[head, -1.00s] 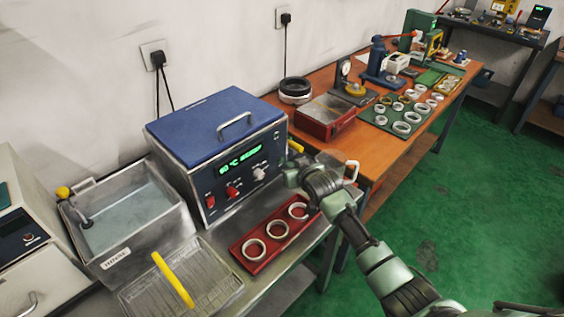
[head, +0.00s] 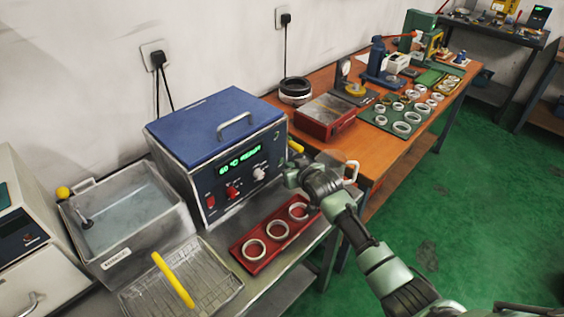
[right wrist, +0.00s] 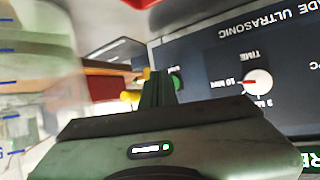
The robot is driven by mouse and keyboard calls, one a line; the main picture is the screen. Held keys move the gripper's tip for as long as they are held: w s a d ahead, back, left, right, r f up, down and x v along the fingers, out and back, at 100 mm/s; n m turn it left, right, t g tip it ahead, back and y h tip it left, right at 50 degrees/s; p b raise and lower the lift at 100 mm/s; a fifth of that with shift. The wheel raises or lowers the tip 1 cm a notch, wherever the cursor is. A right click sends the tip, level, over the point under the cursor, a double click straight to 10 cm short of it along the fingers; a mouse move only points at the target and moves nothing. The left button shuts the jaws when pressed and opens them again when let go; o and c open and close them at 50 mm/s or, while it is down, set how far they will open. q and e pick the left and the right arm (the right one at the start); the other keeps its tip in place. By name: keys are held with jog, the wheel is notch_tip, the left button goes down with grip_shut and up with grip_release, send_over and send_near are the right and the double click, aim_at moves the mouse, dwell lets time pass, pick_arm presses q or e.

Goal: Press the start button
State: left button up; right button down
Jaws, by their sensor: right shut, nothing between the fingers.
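The blue-lidded ultrasonic cleaner (head: 215,125) stands on the metal bench. Its dark front panel has a lit green display (head: 240,160), a red switch, a red knob and a white TIME knob (head: 259,173). In the right wrist view the panel is upside down, with the TIME knob (right wrist: 257,82) to the right. A green button (right wrist: 175,82) shows beside my right gripper (right wrist: 155,80), partly hidden by its fingers. My right gripper (head: 284,165) is shut and empty at the panel's right end in the head view. I cannot tell whether it touches the button. My left gripper is not in view.
A red tray (head: 242,252) with three rings lies before the cleaner. A wire basket with a yellow handle (head: 174,279) and a metal water tank (head: 94,252) stand left. The wooden table (head: 375,150) at right carries a red box (head: 327,122) and several rings.

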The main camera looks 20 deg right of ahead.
jog(key=shift+w, duration=0.1)
dwell(0.5)
jog(key=shift+w+a, duration=0.25)
jog(key=shift+w, duration=0.05)
jog(key=shift+w, duration=0.1)
dwell(0.4)
jog(key=shift+r, duration=0.1)
jog(key=shift+s+d+p, duration=0.2)
jog(key=shift+s+p, duration=0.15)
jog(key=shift+p, duration=0.15)
jog(key=shift+s, duration=0.15)
